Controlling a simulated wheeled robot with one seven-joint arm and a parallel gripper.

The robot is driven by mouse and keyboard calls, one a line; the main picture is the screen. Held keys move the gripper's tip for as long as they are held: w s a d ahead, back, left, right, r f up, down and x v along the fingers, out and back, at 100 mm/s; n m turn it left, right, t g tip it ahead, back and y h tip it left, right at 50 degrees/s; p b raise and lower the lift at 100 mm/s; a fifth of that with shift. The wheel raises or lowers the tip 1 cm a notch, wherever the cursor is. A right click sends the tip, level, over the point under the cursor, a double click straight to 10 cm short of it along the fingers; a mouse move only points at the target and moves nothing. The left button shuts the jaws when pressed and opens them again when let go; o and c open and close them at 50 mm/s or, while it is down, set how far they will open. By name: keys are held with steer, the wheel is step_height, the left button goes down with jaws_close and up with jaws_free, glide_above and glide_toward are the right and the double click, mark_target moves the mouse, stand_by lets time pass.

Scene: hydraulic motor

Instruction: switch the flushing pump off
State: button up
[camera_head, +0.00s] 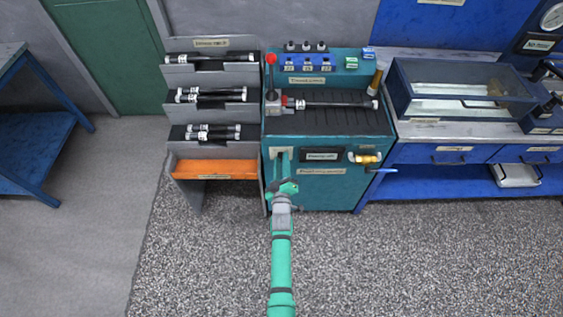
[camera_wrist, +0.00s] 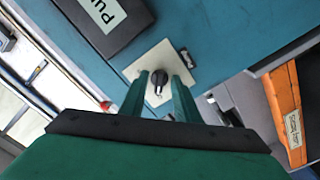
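A black rotary knob (camera_wrist: 159,80) sits on a pale square plate (camera_wrist: 134,70) on the teal cabinet front. The plate also shows in the head view (camera_head: 289,150), partly behind my gripper (camera_head: 281,163). In the wrist view my gripper (camera_wrist: 160,88) points at the plate, with one green finger on each side of the knob. The fingers are apart, with a gap around the knob. I cannot tell whether the fingertips touch the plate. A dark display panel (camera_head: 321,155) sits right of the plate; its text is too small to read surely.
The teal test bench (camera_head: 325,190) carries a red-knobbed lever (camera_head: 271,60) and a rod on top. An orange tray (camera_head: 215,168) and racks of black rods stand at left. A brass fitting (camera_head: 366,158) with a blue handle juts out at right. The floor in front is clear.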

steer(key=shift+s, duration=0.15)
steer(key=s, duration=1)
steer(key=shift+s, duration=0.3)
steer(key=s+r+m+g, duration=0.1)
steer(key=s+r+m, duration=0.1)
steer(key=s, duration=0.9)
steer(key=s+r+m, duration=0.1)
steer(key=s+m, duration=0.2)
steer(key=s, duration=0.8)
steer(key=s+r+m+g, duration=0.1)
steer(key=s+r+m, duration=0.3)
steer(key=s+r, duration=1)
steer(key=shift+s+g, duration=0.3)
steer(key=shift+s, duration=0.4)
